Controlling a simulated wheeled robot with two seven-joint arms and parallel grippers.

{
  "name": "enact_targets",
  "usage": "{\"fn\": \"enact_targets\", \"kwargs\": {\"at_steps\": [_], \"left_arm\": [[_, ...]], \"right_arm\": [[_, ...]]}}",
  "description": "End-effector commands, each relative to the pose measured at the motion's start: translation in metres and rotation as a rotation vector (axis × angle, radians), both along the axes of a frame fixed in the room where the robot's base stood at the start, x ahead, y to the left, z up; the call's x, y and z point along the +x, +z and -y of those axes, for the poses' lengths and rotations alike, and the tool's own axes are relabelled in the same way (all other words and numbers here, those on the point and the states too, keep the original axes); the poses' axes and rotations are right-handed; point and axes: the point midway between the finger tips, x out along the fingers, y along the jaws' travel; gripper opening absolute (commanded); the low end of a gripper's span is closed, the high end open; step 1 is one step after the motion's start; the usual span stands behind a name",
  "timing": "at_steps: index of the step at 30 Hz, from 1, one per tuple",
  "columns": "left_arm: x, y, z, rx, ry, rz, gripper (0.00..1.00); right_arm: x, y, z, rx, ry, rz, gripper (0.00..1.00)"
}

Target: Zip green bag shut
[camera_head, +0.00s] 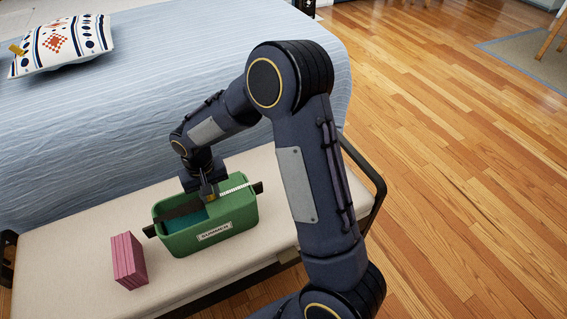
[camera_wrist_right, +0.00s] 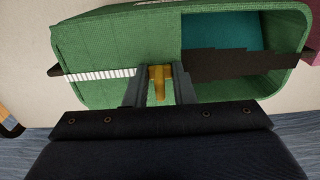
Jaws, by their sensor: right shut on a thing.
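The green bag (camera_head: 222,243) stands on the cream bench with a white label on its front. In the head view its right part is covered in green, with a white zip line (camera_head: 236,187) across it; its left part is open, showing a teal inside (camera_head: 186,222) and dark edging. My right gripper (camera_head: 209,196) is over the middle of the bag top. In the right wrist view the gripper (camera_wrist_right: 158,88) is shut on the yellow zip pull (camera_wrist_right: 159,80), between the closed zip teeth (camera_wrist_right: 100,75) and the open part (camera_wrist_right: 222,35). My left gripper is out of view.
A pink block-like object (camera_head: 128,262) stands on the bench (camera_head: 60,262) left of the bag. Behind the bench is a bed with a blue cover (camera_head: 150,75) and a patterned pillow (camera_head: 62,45). Wooden floor (camera_head: 450,130) lies open to the right.

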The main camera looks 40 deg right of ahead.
Motion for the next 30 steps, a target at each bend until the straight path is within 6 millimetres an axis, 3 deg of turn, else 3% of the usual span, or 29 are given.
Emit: {"fn": "enact_targets", "kwargs": {"at_steps": [9, 22, 30], "left_arm": [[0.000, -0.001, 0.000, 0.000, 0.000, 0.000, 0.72], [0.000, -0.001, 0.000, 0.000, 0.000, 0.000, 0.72], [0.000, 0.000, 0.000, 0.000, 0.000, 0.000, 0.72]], "right_arm": [[0.000, -0.004, -0.015, -0.001, 0.001, -0.013, 0.00], [0.000, -0.004, -0.017, -0.001, 0.001, -0.013, 0.00], [0.003, -0.004, -0.029, -0.002, 0.003, -0.013, 0.00]]}}
